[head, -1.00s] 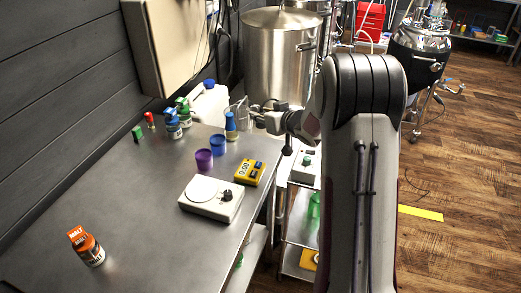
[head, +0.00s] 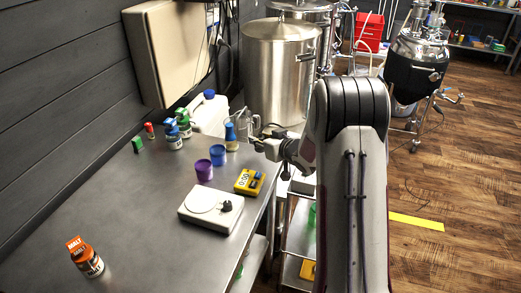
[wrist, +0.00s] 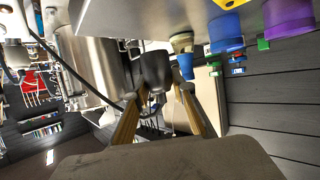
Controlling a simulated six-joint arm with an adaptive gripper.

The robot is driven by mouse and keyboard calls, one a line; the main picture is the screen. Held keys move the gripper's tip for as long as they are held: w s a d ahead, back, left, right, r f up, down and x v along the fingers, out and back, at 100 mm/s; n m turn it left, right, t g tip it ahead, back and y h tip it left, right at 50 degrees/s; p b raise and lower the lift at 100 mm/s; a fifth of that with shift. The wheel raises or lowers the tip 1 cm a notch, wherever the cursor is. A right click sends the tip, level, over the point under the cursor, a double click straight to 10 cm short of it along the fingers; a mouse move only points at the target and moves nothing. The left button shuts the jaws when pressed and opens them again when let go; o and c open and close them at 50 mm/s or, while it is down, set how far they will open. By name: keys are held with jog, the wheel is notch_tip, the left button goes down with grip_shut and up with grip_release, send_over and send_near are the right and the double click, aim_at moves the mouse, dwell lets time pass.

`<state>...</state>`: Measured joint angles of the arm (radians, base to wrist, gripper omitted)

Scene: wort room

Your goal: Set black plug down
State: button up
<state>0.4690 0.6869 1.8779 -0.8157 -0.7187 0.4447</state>
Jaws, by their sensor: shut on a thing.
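The plug is too small to make out in the head view. The metal table (head: 150,220) shows at the top of the wrist view, which is turned over. The plug appears apart from the table top, though its exact height is hard to tell.
Purple (head: 204,170) and blue (head: 218,155) cups, a yellow meter (head: 249,182) and a white stirrer (head: 210,209) stand near the table's right side. Small bottles (head: 172,135) stand at the back. A steel tank (head: 280,75) is behind my gripper. The table's left middle is clear.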

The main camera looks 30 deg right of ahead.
jog(key=shift+f, duration=0.3)
jog(key=shift+f, duration=1.85)
jog(key=shift+f, duration=0.2)
jog(key=o, duration=1.1)
jog(key=shift+r, duration=0.1)
jog(key=shift+r, duration=0.15)
jog(key=shift+v, duration=6)
